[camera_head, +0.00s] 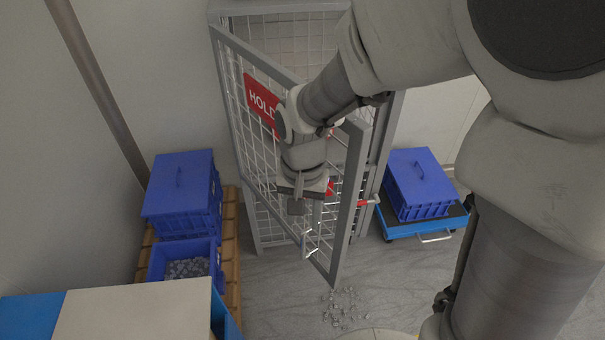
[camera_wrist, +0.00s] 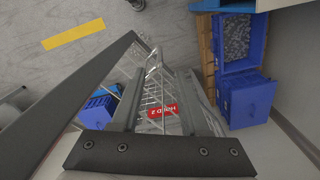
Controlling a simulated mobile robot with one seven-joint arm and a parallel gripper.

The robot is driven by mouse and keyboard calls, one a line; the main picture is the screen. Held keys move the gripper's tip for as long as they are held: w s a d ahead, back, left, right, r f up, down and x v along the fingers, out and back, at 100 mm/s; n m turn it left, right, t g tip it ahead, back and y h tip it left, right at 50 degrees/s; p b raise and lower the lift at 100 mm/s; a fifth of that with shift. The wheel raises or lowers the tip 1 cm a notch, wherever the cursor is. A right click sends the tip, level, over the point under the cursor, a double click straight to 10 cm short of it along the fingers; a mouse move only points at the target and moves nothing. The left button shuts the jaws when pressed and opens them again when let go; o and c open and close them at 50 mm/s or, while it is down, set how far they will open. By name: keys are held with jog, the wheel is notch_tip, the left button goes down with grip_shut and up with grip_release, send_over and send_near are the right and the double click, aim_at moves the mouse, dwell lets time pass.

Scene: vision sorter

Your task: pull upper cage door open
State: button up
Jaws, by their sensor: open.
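The upper cage door (camera_head: 350,200) is a grey-framed wire mesh panel with a red HOLD sign (camera_head: 262,98). It stands swung outward, its free edge toward me and apart from the cage post. A pale metal handle (camera_head: 308,242) sits low near the free edge; it also shows in the wrist view (camera_wrist: 153,60). My gripper (camera_head: 307,208) points down beside the door, above the handle. In the wrist view its two fingers (camera_wrist: 157,98) are apart, with mesh and the red sign visible between them. The door's frame bar (camera_wrist: 80,90) runs diagonally left of the fingers. I cannot tell whether anything touches.
Blue crates (camera_head: 180,190) stand on a wooden pallet (camera_head: 230,225) at left, one holding grey pieces. A blue lidded crate (camera_head: 420,185) sits on a blue trolley (camera_head: 400,231) at right. Grey bits (camera_head: 343,305) lie on the floor before the door. A red latch piece (camera_head: 369,202) projects at the cage post.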

notch_tip(320, 180, up, 6)
jog(key=p, duration=0.1)
